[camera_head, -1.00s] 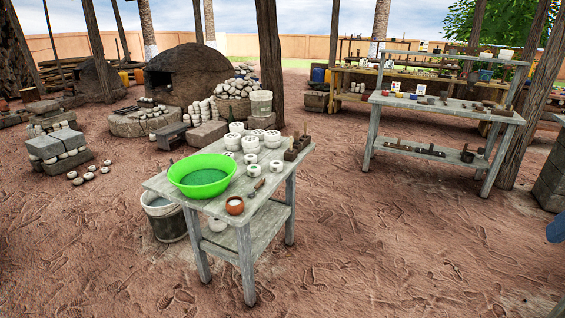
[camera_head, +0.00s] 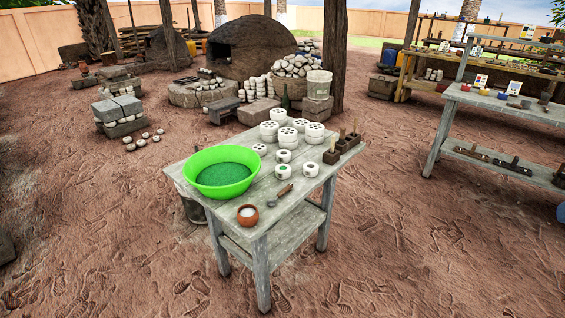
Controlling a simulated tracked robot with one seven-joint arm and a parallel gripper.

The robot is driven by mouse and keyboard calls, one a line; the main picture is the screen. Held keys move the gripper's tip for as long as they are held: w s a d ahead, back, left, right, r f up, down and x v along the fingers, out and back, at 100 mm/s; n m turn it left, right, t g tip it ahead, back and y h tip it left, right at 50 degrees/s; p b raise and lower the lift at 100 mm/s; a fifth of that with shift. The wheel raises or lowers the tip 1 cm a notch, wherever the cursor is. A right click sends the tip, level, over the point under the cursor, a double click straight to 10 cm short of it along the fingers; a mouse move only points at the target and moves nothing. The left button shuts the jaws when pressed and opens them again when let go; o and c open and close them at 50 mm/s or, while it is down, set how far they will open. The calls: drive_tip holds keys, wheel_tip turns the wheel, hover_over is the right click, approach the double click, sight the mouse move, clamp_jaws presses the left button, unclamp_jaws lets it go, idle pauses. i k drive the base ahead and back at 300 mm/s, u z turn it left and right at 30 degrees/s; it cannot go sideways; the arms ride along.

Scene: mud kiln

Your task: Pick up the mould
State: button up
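Several white round pieces with dark holes in their tops (camera_head: 288,134), likely moulds, stand grouped at the back of the grey wooden table (camera_head: 290,228). Smaller white round pieces stand in front of them. One of these (camera_head: 283,171) has green in its centre, and another (camera_head: 310,169) has a dark centre. I cannot tell which one is the mould meant. My gripper is not in view.
A bright green basin (camera_head: 220,168) with green contents fills the table's left side. A terracotta cup (camera_head: 248,215), a ladle (camera_head: 281,194) and a dark block with wooden handles (camera_head: 342,147) share the table. The ground in front (camera_head: 420,260) is clear.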

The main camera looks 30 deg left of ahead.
sight(282, 171)
drive_tip(key=u, duration=0.4)
drive_tip(key=i, duration=1.65)
drive_tip(key=u, duration=0.5)
